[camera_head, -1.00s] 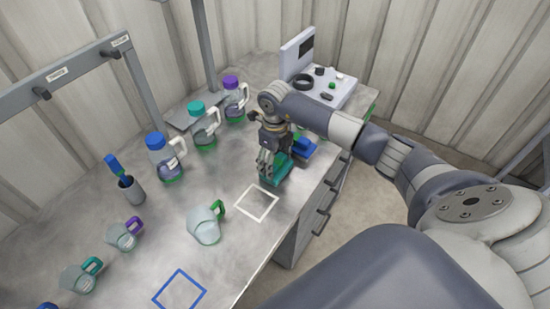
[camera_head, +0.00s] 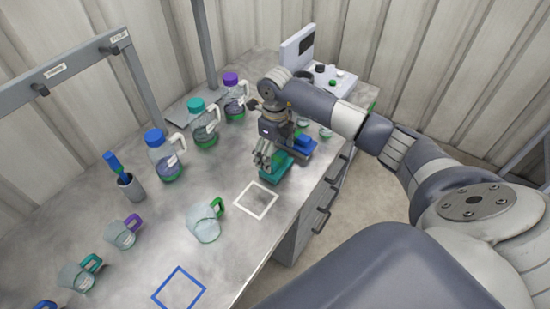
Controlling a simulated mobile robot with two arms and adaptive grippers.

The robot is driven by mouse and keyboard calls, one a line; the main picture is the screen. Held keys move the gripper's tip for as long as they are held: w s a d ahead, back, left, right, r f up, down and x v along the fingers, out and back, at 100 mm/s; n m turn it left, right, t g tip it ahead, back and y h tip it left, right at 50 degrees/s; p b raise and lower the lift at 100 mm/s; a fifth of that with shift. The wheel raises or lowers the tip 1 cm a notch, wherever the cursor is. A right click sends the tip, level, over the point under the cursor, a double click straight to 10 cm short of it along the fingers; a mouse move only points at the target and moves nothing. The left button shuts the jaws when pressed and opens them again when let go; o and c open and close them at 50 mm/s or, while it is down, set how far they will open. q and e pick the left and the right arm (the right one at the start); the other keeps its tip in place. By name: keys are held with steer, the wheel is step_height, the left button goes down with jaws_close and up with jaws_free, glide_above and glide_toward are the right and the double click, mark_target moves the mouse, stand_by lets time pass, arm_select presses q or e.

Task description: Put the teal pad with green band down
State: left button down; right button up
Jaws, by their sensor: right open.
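The teal pad (camera_head: 277,169) lies on the grey bench near its right edge, just behind the white square outline (camera_head: 243,204). Its green band cannot be made out. My right gripper (camera_head: 263,160) is open, its fingers at the left end of the pad; whether they touch it cannot be told. The gripper hides part of the pad. My left gripper is not in view.
A blue pad (camera_head: 304,144) sits close behind the teal one. A clear jug with a green handle (camera_head: 203,224) stands left of the white outline. Capped bottles (camera_head: 163,158) line the back. A blue square outline (camera_head: 180,289) is in front. A white device (camera_head: 325,82) stands far back.

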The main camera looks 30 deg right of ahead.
mark_target(275, 158)
step_height(275, 158, up, 9)
steer(key=b, duration=0.1)
steer(key=shift+r+b, duration=0.2)
steer(key=shift+b, duration=0.2)
